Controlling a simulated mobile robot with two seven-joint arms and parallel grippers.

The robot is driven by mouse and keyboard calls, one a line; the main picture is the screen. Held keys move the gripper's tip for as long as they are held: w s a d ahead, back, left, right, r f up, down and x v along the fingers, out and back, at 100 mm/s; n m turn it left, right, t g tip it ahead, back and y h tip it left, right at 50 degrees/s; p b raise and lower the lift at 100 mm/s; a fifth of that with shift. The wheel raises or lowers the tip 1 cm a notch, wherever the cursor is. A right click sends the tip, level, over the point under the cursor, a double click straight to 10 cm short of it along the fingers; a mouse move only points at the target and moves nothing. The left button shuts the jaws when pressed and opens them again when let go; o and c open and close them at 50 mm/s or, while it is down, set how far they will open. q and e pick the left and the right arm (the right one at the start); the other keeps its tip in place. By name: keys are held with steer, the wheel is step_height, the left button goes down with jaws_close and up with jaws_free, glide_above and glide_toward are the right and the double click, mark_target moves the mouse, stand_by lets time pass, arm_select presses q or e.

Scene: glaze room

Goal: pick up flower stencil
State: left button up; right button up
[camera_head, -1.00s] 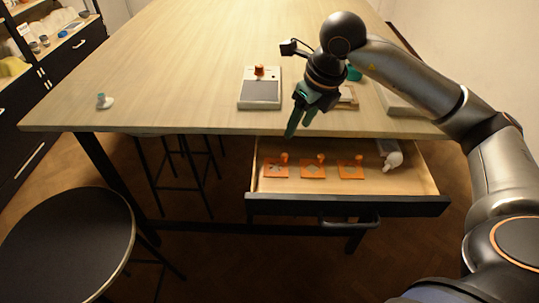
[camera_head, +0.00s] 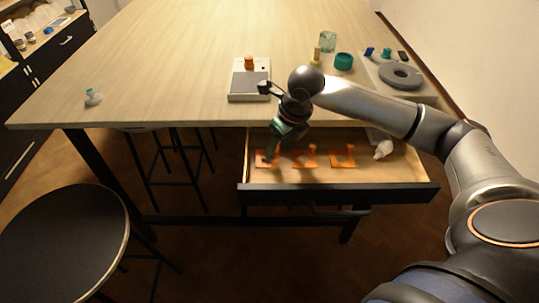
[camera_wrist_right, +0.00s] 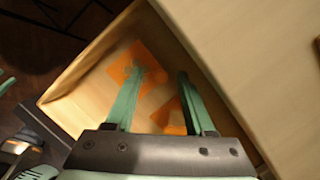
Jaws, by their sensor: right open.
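Three orange stencils lie in a row in the open drawer: a left one (camera_head: 262,161), a middle one (camera_head: 304,161) and a right one (camera_head: 343,159). I cannot tell for sure which is the flower stencil. My right gripper (camera_head: 272,153) is open and reaches down into the drawer over the left stencil, hiding part of it. In the right wrist view, the green fingers (camera_wrist_right: 158,75) stand apart. An orange stencil with a pale cut-out (camera_wrist_right: 126,66) lies partly behind the left finger, and another (camera_wrist_right: 167,117) shows between the fingers. My left gripper is not in view.
The drawer (camera_head: 390,172) has low walls and sits under the tabletop (camera_head: 185,60). A white bottle-like object (camera_head: 383,149) lies at its right. A round stool (camera_head: 65,240) stands left.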

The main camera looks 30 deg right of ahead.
jaws_close()
stand_by(0.3)
stand_by(0.3)
